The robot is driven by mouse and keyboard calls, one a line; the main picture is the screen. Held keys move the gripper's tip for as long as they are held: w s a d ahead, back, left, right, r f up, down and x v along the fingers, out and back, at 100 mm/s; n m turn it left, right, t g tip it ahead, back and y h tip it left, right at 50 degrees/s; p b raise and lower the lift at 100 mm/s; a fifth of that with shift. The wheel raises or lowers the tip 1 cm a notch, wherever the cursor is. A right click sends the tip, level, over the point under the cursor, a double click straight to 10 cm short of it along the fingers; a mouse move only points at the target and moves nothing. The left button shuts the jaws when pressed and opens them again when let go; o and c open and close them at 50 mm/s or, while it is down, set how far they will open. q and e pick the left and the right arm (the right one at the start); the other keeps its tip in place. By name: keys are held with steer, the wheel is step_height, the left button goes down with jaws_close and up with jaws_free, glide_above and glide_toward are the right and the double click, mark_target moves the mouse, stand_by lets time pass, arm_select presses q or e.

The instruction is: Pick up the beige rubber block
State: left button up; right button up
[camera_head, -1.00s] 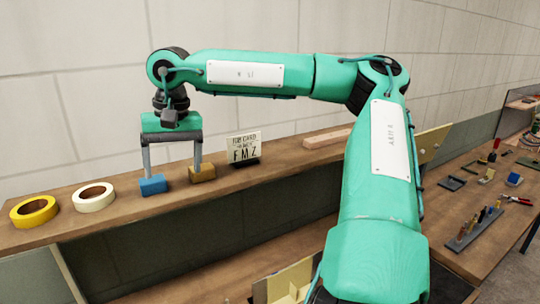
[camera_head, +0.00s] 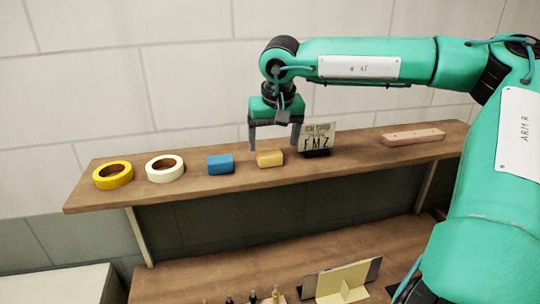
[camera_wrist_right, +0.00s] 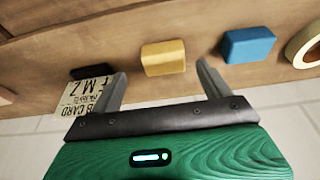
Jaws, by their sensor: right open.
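The beige rubber block (camera_head: 270,158) shows as a small yellowish-tan block on the upper wooden shelf, just right of a blue block (camera_head: 220,164). My right gripper (camera_head: 274,146) is open and points down at the beige block, with nothing between its fingers. In the right wrist view the beige block (camera_wrist_right: 163,57) lies just beyond the gap between the two fingertips (camera_wrist_right: 162,70), and the blue block (camera_wrist_right: 248,44) lies outside the gap. I cannot tell the exact height of the fingertips over the shelf. My left gripper is not in view.
A yellow tape roll (camera_head: 113,175) and a cream tape roll (camera_head: 165,168) lie left of the blocks on the shelf (camera_head: 200,187). A lettered card (camera_head: 317,139) stands close to the right finger. A long pinkish block (camera_head: 413,136) lies farther right. A wall stands behind.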

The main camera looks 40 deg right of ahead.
mark_target(270, 153)
steer(key=shift+w+a+f+p, duration=0.15)
steer(key=shift+f+p, duration=0.1)
steer(key=shift+p, duration=0.15)
steer(key=p+x, duration=0.1)
steer(key=x, duration=0.2)
steer(key=shift+w, duration=0.2)
steer(key=shift+w+f+p, duration=0.1)
steer(key=shift+f+p, duration=0.3)
steer(key=shift+f, duration=0.1)
steer(key=shift+c, duration=0.4)
steer(key=c, duration=1)
